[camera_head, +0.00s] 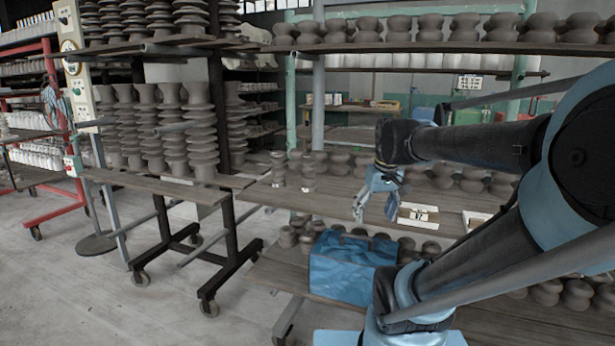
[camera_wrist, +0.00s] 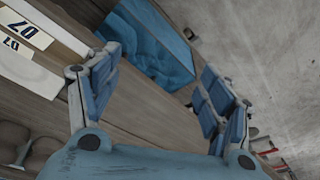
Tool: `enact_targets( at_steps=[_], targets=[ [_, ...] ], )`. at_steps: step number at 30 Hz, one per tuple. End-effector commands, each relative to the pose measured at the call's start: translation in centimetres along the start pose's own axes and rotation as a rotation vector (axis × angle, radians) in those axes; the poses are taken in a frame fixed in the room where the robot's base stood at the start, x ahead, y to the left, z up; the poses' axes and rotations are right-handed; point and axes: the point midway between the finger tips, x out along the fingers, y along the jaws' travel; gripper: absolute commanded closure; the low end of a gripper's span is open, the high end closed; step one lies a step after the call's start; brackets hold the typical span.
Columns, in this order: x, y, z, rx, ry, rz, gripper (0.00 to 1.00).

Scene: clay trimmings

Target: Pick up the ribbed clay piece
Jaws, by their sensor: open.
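Two small ribbed clay pieces stand upright at the left end of the middle shelf (camera_head: 335,199), one (camera_head: 279,170) left of the other (camera_head: 308,172). Which one the task names I cannot tell. Taller ribbed clay stacks (camera_head: 200,130) stand on the rack to the left. My gripper (camera_head: 375,207) is open and empty, right of the two small pieces and apart from them, over the front of the shelf. In the wrist view my gripper (camera_wrist: 160,68) points past the shelf edge; neither small ribbed piece is clearly visible there.
A blue box (camera_head: 345,275) sits on the lower shelf under my gripper; it also shows in the wrist view (camera_wrist: 150,45). A numbered card (camera_head: 420,215) lies right of my gripper. Rounded clay pots (camera_head: 470,180) line the shelf behind. Open floor (camera_head: 120,290) lies left.

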Motion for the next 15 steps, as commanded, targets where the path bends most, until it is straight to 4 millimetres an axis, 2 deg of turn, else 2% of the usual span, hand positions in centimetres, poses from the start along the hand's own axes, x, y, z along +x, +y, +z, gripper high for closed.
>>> enact_targets(
  at_steps=[1,6,15],
  targets=[
    [-1.2,-0.3,-2.3,-0.035,0.007,-0.011,0.27],
    [-4.6,-1.6,-9.3,-0.151,0.033,-0.047,0.27],
    [-9.2,-4.8,-21.6,-0.351,0.083,-0.107,0.27]
  ],
)
